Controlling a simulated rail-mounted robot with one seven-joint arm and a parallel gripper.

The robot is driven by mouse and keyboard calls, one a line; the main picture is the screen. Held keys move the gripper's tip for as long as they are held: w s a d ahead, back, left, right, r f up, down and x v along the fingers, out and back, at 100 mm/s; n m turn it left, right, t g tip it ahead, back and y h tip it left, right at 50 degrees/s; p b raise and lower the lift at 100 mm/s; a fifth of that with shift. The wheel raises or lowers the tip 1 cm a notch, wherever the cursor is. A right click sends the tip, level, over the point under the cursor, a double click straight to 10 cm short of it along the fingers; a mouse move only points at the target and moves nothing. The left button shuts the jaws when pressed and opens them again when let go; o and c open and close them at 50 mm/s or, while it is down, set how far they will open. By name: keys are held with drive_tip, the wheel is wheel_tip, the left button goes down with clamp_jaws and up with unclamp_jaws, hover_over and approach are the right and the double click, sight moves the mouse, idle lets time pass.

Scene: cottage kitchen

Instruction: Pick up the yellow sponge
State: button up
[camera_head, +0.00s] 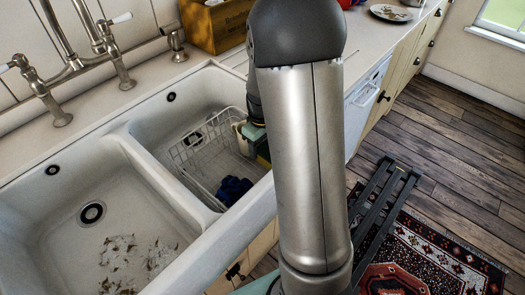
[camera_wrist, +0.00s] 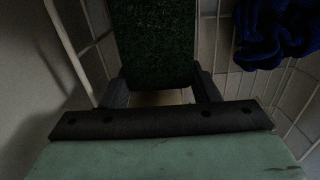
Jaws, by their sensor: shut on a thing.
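The sponge (camera_wrist: 155,45) shows in the wrist view as a block with a rough dark green face, upright between my fingers. Its yellow part is mostly hidden in this view. My gripper (camera_wrist: 161,90) is shut on it, one finger at each side.
A white wire rack (camera_head: 197,152) stands in the right basin, its wires close around my gripper. A dark blue cloth (camera_head: 234,190) lies at the rack's near side; it also shows in the wrist view (camera_wrist: 275,30). The left basin (camera_head: 60,215) holds pale scraps.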

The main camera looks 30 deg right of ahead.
wheel_tip(320, 180, up, 15)
drive_tip(key=p, duration=0.1)
drive_tip(key=shift+r, duration=0.1)
idle(0.4)
drive_tip(key=shift+r+p, duration=1.95)
drive_tip(key=shift+r, duration=0.35)
